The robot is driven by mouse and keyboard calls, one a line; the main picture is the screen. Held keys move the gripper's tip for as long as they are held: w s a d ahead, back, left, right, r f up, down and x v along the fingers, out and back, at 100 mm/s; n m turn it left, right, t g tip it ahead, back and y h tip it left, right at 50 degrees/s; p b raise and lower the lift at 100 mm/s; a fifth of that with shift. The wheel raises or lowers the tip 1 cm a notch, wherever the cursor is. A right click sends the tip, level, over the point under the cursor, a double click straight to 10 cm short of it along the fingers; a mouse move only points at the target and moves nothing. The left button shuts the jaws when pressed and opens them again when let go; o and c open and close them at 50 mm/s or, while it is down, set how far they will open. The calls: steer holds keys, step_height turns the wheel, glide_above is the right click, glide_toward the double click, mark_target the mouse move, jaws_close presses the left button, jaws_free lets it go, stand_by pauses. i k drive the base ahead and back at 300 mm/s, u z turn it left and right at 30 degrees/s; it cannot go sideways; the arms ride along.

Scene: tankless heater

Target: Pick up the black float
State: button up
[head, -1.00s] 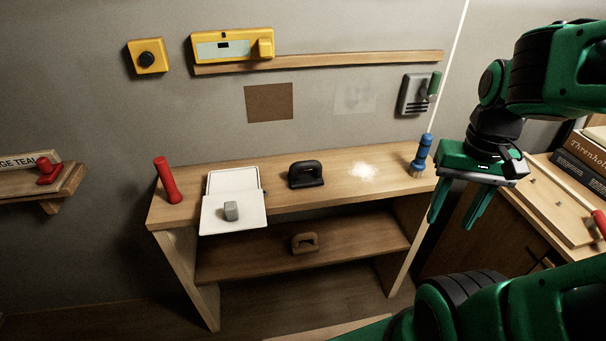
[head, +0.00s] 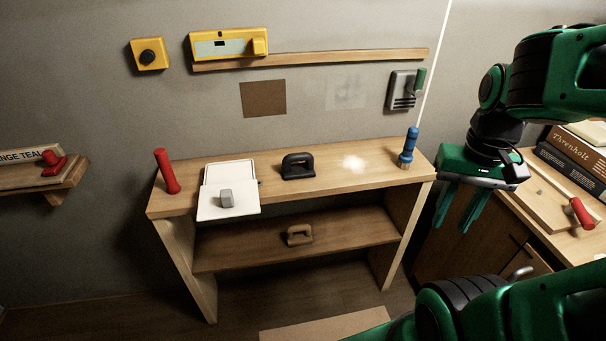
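The black float (head: 298,167) is a dark block with a loop handle. It stands on the top of the wooden workbench (head: 330,183), right of the white open case and left of a pale powder patch. My gripper (head: 460,209) hangs at the right, beyond the bench's right end and well apart from the float. Its two green fingers point down, spread apart with nothing between them.
A red cylinder (head: 167,171), a white case (head: 229,206) with a grey block (head: 227,199), and a blue-handled tool (head: 408,147) stand on the bench. A brown float (head: 300,235) lies on the lower shelf. A counter with a red-handled tool (head: 581,213) is at right.

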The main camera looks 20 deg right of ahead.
mark_target(303, 169)
steer(key=k, duration=1.05)
steer(key=u, duration=0.9)
steer(key=i, duration=2.1)
steer(key=z, duration=0.65)
